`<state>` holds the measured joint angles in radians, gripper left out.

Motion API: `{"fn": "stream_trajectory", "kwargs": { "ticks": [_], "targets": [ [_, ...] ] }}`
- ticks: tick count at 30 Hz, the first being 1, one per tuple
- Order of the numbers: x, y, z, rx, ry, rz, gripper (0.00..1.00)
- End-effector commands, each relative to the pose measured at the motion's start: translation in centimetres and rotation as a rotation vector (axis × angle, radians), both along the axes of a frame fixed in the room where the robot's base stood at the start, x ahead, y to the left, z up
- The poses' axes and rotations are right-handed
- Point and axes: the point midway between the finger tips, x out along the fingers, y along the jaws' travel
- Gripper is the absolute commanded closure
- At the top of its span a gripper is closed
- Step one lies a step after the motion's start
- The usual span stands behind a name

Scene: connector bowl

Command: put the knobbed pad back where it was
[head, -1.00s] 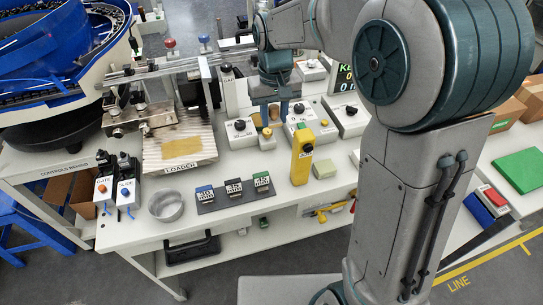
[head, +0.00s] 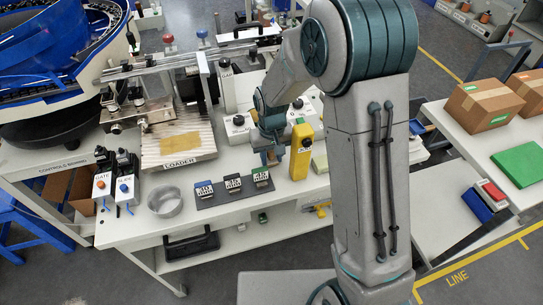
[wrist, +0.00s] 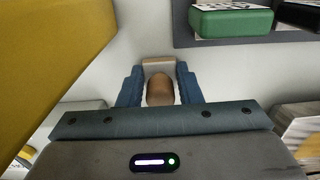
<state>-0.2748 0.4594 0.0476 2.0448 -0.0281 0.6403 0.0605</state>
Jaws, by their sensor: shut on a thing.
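The knobbed pad, a tan block with a rounded brown knob (wrist: 160,90), is between the blue fingers of my gripper (wrist: 160,92) in the wrist view. My gripper is shut on the knob, and the pad's tan edge shows beyond it. In the head view my gripper (head: 271,157) is low over the white bench, just left of the yellow box and behind the dark mat; the pad is mostly hidden there. I cannot tell whether the pad touches the bench.
The yellow box (head: 301,152) stands close to the right of my gripper. Several labelled blocks sit on a dark mat (head: 216,202) in front. The loader plate (head: 180,158) is to the left, and a grey round bowl (head: 165,201) is at the front left.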

Motion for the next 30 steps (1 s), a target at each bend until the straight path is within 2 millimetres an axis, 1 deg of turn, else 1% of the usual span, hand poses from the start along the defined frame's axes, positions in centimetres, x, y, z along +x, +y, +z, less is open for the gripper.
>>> {"fn": "stream_trajectory", "kwargs": {
  "ticks": [2,8,12,13,14,15,25,28,30],
  "targets": [
    [0.0,0.0,-0.4,0.000,0.000,0.000,0.90],
    [0.0,0.0,-0.4,0.000,-0.001,0.000,0.90],
    [0.0,0.0,-0.8,0.000,-0.001,0.000,0.90],
    [0.0,0.0,-0.8,0.000,-0.001,0.000,0.66],
    [0.0,0.0,-0.7,0.000,-0.001,0.000,0.57],
    [0.0,0.0,-0.7,0.000,-0.001,0.000,0.46],
    [0.0,0.0,-0.4,0.000,-0.001,0.000,0.46],
    [0.1,0.0,0.3,0.001,-0.003,0.000,0.46],
    [0.1,0.0,1.5,0.001,-0.005,0.000,0.46]
  ]
}}
